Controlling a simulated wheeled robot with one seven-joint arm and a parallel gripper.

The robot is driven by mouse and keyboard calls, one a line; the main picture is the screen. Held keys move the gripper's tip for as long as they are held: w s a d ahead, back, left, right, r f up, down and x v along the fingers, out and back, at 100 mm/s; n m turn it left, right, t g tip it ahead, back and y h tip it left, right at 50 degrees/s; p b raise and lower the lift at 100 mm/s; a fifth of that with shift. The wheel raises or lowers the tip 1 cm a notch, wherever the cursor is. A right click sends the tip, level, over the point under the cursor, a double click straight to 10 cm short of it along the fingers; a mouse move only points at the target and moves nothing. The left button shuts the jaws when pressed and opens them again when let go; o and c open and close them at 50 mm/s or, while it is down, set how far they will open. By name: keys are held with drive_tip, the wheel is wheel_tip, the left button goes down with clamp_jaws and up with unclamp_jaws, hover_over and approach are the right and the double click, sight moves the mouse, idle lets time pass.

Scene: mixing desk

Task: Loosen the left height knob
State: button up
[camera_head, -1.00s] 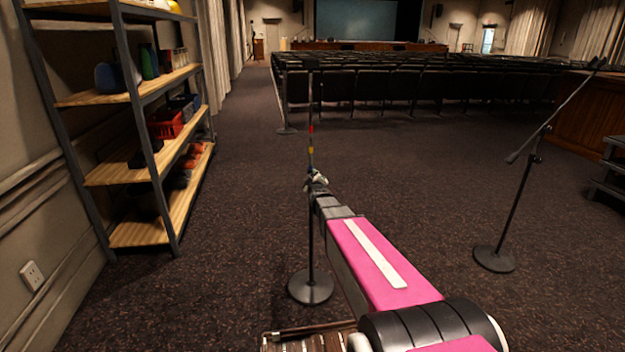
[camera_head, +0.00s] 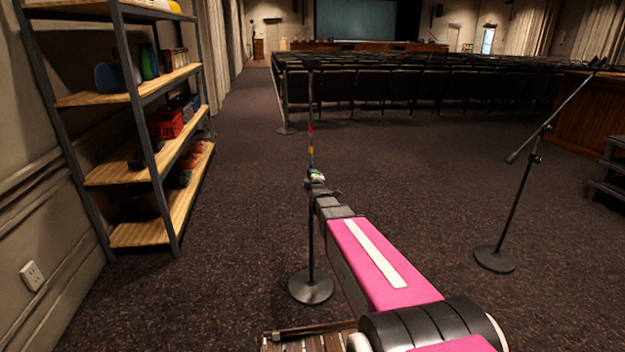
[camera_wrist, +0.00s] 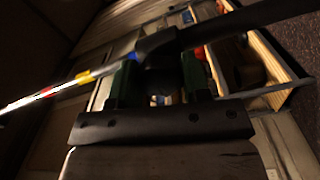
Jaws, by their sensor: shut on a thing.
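The left microphone stand (camera_head: 310,240) stands upright on a round base. Its pole has red and yellow bands above my gripper (camera_head: 317,183), which is at the stand's mid-height. In the wrist view the pole (camera_wrist: 90,76) crosses diagonally, with red, yellow and blue bands, into a black clutch (camera_wrist: 157,42). The dark left height knob (camera_wrist: 160,78) sits below the clutch, between the green fingers of my gripper (camera_wrist: 158,84). My gripper is shut on it. The knob is mostly in shadow, and in the head view my gripper hides it.
A shelf rack (camera_head: 150,90) with bins and goods stands at the left wall. Another microphone stand (camera_head: 515,200) with a tilted boom stands at the right. Rows of dark seats (camera_head: 420,88) are behind. Carpet between the stands is clear.

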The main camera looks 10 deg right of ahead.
idle(0.3)
drive_tip(key=o, duration=0.9)
drive_tip(key=shift+s, duration=0.1)
drive_tip(key=s, duration=1)
drive_tip(key=shift+s, duration=0.35)
